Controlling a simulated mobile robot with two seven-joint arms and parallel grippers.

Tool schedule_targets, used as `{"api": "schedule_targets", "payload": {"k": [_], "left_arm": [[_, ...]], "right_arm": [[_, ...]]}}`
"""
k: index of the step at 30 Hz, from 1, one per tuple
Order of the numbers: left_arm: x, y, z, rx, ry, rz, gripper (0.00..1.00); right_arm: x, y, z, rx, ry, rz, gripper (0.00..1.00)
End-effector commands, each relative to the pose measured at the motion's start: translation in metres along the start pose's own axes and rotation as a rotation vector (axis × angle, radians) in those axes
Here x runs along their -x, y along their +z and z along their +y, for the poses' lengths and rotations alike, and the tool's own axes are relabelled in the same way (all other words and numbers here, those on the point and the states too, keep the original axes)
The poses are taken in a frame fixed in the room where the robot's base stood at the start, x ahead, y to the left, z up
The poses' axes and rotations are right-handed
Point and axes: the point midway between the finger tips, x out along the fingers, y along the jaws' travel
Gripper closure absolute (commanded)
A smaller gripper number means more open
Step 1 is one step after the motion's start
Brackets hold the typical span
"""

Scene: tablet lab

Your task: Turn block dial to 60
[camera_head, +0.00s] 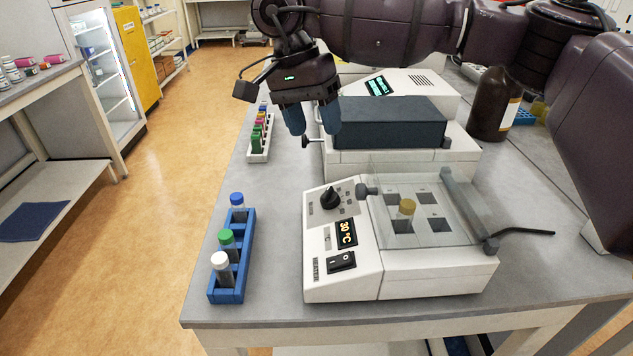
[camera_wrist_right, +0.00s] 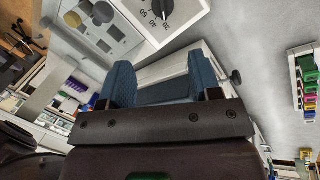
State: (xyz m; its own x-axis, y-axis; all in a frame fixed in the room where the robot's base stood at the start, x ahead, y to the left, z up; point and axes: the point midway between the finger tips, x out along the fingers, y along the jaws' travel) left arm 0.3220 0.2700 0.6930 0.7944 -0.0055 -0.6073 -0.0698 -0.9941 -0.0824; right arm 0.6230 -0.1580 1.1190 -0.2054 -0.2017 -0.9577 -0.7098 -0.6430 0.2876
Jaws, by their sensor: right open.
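The block heater (camera_head: 400,262) is a white unit near the front of the bench. My left gripper is not in view.
A second device with a dark top (camera_head: 390,120) stands right behind the heater, close to my right gripper. A blue rack (camera_head: 230,290) with capped vials is left of the heater. A white rack (camera_head: 262,150) and a brown bottle (camera_head: 494,105) stand farther back.

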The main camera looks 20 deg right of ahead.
Motion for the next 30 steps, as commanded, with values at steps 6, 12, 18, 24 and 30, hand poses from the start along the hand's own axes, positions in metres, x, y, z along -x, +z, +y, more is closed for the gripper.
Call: {"api": "schedule_targets", "payload": {"k": [6, 12, 18, 24, 30], "left_arm": [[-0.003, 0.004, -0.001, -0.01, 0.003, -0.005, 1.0], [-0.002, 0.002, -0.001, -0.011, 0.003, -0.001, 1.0], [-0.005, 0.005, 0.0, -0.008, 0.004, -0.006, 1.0], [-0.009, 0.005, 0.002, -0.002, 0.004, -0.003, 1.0], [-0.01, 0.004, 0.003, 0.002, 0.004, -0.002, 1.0]], "right_arm": [[-0.02, -0.002, -0.007, 0.005, 0.013, -0.013, 0.42], [-0.045, -0.002, -0.006, 0.005, 0.014, -0.014, 0.42], [-0.081, -0.001, -0.006, 0.004, 0.015, -0.015, 0.42], [-0.108, -0.001, -0.006, 0.004, 0.014, -0.013, 0.42], [-0.121, 0.0, -0.006, 0.004, 0.012, -0.014, 0.42]]}}
